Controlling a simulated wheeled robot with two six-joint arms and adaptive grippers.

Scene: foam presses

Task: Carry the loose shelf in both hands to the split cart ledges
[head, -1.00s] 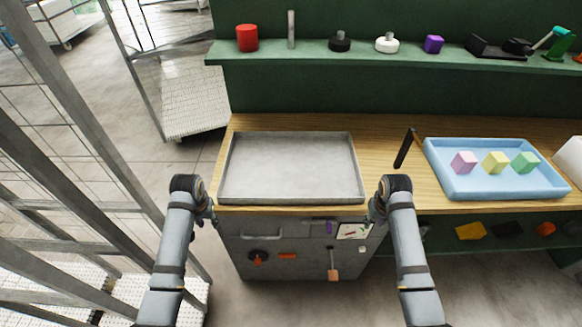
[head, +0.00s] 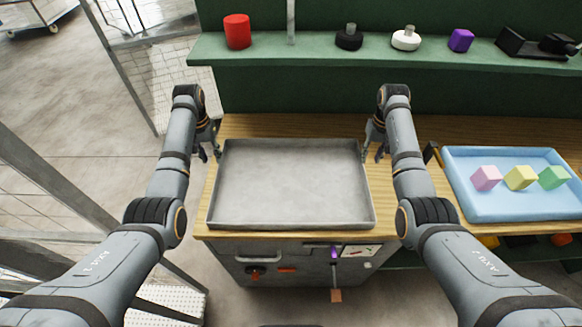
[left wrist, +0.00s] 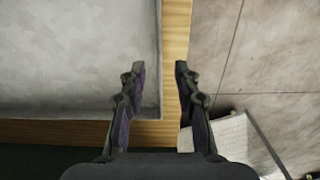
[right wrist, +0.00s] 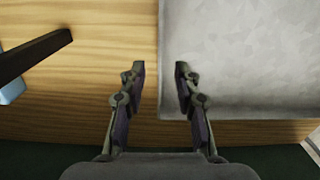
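The loose shelf (head: 290,185) is a flat grey metal tray with a low rim, lying on the wooden bench top. My left gripper (head: 212,152) is at its left side, toward the back. In the left wrist view it (left wrist: 160,68) is open, with the shelf's left rim (left wrist: 158,40) between its fingers' lines. My right gripper (head: 373,152) is at the right side, toward the back. In the right wrist view it (right wrist: 160,68) is open, with the right rim (right wrist: 162,40) between its fingers. I cannot tell which cart frame holds the split ledges.
Grey cart rails (head: 60,180) stand at the left, with a white perforated deck (head: 165,300) low down. A blue tray (head: 515,205) with colored blocks and a dark upright handle (right wrist: 35,52) are right of the shelf. A green ledge (head: 350,60) runs behind.

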